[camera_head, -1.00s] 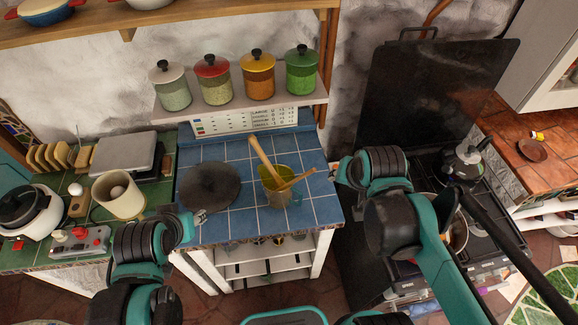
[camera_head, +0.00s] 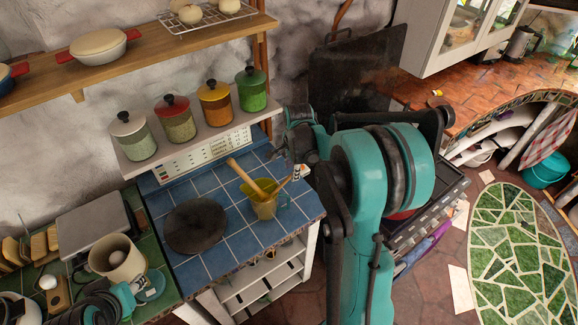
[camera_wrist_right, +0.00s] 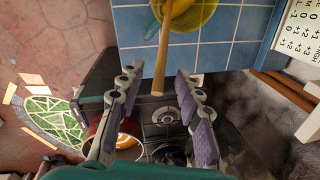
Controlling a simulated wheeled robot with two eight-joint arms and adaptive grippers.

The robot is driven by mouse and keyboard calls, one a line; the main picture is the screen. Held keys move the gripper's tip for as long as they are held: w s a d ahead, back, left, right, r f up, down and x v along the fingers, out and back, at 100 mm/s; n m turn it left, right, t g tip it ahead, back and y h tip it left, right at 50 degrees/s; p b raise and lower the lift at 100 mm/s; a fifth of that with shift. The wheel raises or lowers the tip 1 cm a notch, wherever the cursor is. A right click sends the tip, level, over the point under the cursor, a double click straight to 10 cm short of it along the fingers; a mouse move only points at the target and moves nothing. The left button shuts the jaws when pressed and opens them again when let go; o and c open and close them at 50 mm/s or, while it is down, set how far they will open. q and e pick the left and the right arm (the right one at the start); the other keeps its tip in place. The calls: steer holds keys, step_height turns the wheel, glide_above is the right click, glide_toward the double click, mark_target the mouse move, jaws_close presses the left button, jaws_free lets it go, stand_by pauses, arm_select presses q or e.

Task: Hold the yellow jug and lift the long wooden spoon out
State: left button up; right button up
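The yellow jug (camera_head: 264,208) stands upright on the blue tiled counter (camera_head: 240,222). Two wooden handles stick out of it: a thick, longer-looking one (camera_head: 243,174) leans back left, and a thinner one (camera_head: 283,186) leans right. I cannot tell which is the long spoon. My right gripper (camera_head: 300,171) is right of the jug, near the thinner handle's end. In the right wrist view it (camera_wrist_right: 158,84) is open, and a wooden handle (camera_wrist_right: 162,62) reaches between its fingers, seemingly not gripped. My left gripper (camera_head: 150,285) is low at the left, by the beige mug; its fingers are unclear.
A dark round plate (camera_head: 195,226) lies left of the jug. Several lidded jars (camera_head: 176,121) stand on the shelf behind. The beige mug (camera_head: 115,258) stands on the green counter. The stove (camera_wrist_right: 163,122) is right of the blue counter.

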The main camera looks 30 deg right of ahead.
mark_target(290, 176)
steer(key=f, duration=0.3)
steer(key=shift+w+a+f, duration=0.1)
steer(key=shift+w+f, duration=0.3)
steer(key=shift+f, duration=0.5)
